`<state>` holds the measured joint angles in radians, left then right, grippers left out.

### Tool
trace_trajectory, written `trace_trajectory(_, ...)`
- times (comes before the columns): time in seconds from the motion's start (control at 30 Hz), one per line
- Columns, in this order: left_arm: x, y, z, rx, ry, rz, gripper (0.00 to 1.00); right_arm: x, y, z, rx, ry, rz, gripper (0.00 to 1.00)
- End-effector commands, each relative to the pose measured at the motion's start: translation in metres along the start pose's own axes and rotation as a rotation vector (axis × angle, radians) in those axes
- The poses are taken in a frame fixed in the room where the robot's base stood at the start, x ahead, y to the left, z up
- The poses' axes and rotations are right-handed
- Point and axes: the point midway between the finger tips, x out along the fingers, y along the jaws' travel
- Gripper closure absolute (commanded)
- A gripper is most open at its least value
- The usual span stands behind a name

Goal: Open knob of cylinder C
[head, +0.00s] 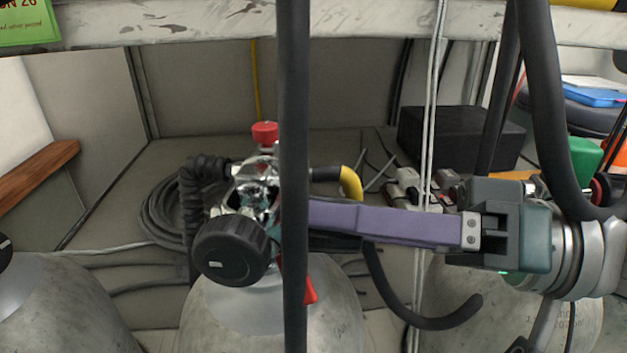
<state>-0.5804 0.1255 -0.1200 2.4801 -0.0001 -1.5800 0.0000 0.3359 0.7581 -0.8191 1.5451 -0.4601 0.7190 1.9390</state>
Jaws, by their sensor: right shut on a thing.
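A grey cylinder (235,325) stands at the lower middle of the head view, its letter not visible. On top is a chrome valve (250,188) with a round black knob (232,252) facing me at the left and a red cap (265,133) above. My right gripper (318,217) comes in level from the right, its long purple fingers reaching the valve's right side. It is shut on part of the valve. A black vertical hose (293,110) hides the fingertips, so the exact part held cannot be told. My left gripper is out of view.
Other cylinders stand at the lower left (55,310) and lower right, under my right wrist. A coiled hose (160,215) lies behind the valve. A black box (462,140) sits at the back right. A pale beam (180,22) crosses the top.

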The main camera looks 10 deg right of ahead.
Motion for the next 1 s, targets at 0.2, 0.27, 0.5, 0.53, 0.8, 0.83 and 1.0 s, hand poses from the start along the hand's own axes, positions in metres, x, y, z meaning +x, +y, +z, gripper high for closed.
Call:
trace_trajectory(0.2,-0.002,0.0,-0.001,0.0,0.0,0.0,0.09,0.0,-0.001,-0.001,-0.028,0.001,-0.001,1.0)
trace_trajectory(0.27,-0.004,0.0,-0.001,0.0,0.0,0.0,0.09,0.0,-0.001,-0.001,-0.049,0.002,-0.003,1.0)
trace_trajectory(0.5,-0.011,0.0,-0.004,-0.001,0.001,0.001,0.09,0.0,-0.002,-0.001,-0.197,0.008,-0.008,1.0)
trace_trajectory(0.53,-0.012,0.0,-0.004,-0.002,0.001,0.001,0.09,0.0,-0.002,-0.001,-0.221,0.009,-0.008,1.0)
trace_trajectory(0.8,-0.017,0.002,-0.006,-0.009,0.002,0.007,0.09,0.0,-0.002,-0.001,-0.42,0.018,-0.018,1.0)
trace_trajectory(0.83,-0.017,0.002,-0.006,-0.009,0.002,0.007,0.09,0.0,-0.002,-0.001,-0.44,0.019,-0.019,1.0)
trace_trajectory(1.0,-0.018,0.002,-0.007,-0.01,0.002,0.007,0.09,0.0,-0.001,0.0,-0.533,0.022,-0.021,1.0)
